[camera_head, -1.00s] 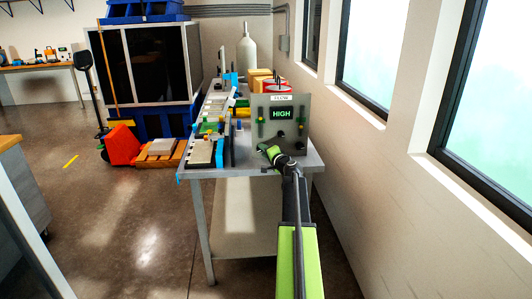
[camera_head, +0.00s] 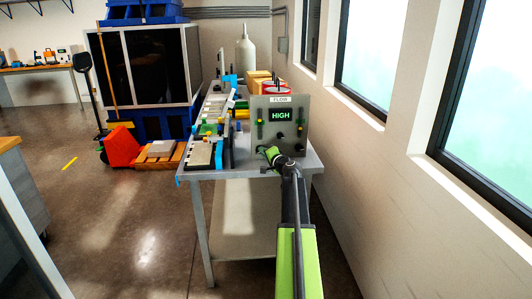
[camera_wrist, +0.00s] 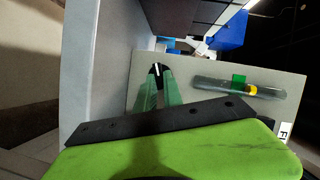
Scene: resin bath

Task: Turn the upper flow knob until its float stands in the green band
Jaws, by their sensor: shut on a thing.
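The grey flow panel (camera_head: 291,128) stands upright on the bench's near right end, and its display (camera_head: 281,116) reads HIGH. It has a left gauge (camera_head: 260,123) and a right gauge (camera_head: 302,124). In the wrist view the panel (camera_wrist: 205,68) appears sideways. There the left gauge shows a green band (camera_wrist: 238,81) and a yellow float (camera_wrist: 253,90) just beyond it, toward the FLOW label, so above the band. My gripper (camera_wrist: 157,74) is shut on a small dark knob (camera_wrist: 157,68) below that gauge. The fingers hide much of it. Another dark knob (camera_head: 281,136) sits at the panel's middle.
The metal bench (camera_head: 250,166) carries trays and small parts left of the panel. Boxes and a pale bottle (camera_head: 245,62) stand behind it. A windowed wall (camera_head: 350,145) runs close on the right. A red pallet truck (camera_head: 118,142) stands on the floor at left.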

